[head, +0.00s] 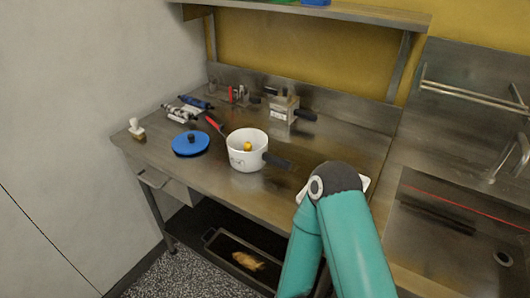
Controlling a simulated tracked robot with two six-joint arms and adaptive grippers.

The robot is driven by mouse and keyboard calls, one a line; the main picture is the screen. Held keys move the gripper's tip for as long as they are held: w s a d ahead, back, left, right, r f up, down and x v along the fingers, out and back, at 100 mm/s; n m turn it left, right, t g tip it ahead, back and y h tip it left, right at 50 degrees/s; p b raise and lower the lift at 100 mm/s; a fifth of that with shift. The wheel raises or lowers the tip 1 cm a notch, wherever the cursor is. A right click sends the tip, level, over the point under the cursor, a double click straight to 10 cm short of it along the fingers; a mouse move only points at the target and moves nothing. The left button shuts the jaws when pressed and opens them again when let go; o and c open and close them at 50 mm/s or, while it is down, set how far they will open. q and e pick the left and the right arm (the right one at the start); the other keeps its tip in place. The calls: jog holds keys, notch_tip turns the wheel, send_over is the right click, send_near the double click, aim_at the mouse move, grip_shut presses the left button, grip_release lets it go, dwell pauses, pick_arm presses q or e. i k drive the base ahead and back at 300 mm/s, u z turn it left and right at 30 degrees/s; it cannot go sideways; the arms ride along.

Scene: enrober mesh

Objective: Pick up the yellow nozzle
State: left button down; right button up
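A small yellow-orange rounded thing (247,146) shows inside the white pot (240,158) on the steel table. It may be the yellow nozzle, but it is too small to tell its shape, and the pot wall hides its lower part. A teal arm of mine, bent at a dark joint, comes in from the bottom right of the middle and covers the table's front right part. Neither of my grippers can be made out in the head view.
The pot's black handle (277,160) points right. A blue lid (190,143) lies left of it. Tubes (181,113), a red-handled tool (214,124) and a metal box (284,108) stand behind. A shelf (320,12) overhangs the back; a sink (440,235) is at right.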

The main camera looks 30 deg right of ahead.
aim_at(247, 146)
jog(key=u, duration=0.05)
jog(key=i, duration=0.25)
jog(key=z, duration=2.25)
jog(key=k, duration=0.7)
jog(key=u, duration=0.75)
jog(key=k, duration=0.6)
jog(key=u, duration=1.1)
jog(key=i, duration=1.35)
jog(key=z, duration=0.65)
